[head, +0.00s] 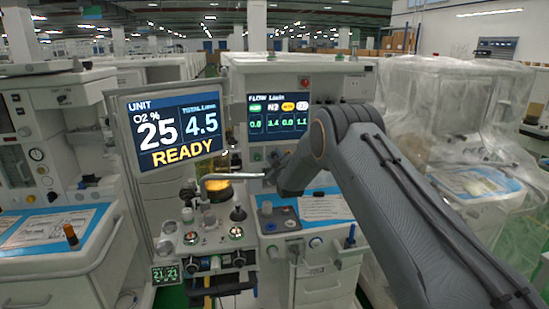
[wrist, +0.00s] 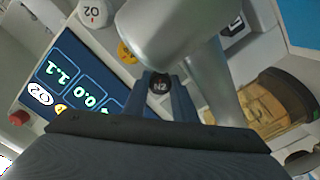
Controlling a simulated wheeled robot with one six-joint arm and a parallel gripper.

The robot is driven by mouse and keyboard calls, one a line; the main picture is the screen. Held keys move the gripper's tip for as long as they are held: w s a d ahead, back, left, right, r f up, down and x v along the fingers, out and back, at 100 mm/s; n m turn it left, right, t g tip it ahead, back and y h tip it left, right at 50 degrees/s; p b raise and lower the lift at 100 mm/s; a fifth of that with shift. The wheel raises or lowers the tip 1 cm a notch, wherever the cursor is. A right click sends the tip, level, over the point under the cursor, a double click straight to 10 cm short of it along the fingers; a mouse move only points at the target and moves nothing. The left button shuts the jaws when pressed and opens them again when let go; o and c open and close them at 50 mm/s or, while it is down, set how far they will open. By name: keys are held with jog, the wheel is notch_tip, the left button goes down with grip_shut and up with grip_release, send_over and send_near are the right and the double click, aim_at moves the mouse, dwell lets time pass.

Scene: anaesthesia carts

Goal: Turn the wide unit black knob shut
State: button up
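The black knob (wrist: 159,85), marked N2, shows in the wrist view, where the picture is upside down. It sits between the two fingertips of my gripper (wrist: 160,92), one finger on each side. I see no clear gap beside it, but cannot tell whether the fingers press on it. In the head view my gripper (head: 272,174) is at the front of the wide unit, below its flow screen (head: 278,117). My arm and the metal pipe make the knob hard to make out there. The screen's N2 column reads about 3.4.
A white O2 knob (wrist: 92,12) and a yellow knob (wrist: 127,53) are close by. A grey metal pipe (wrist: 165,32) passes very near my fingers. An amber glass vessel (wrist: 270,108) is on the right. The READY screen (head: 172,128) stands left of my gripper.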

jog(key=shift+f+m+b, duration=0.1)
jog(key=shift+m+b, duration=0.2)
jog(key=shift+b, duration=0.1)
jog(key=m+b, duration=0.3)
jog(key=shift+b, duration=0.35)
jog(key=shift+m+b, duration=1.65)
jog(key=shift+m, duration=0.45)
jog(key=o, duration=0.8)
jog(key=shift+c, duration=0.2)
jog(key=shift+d, duration=0.1)
jog(key=shift+b+v, duration=0.9)
jog(key=shift+v, duration=3.05)
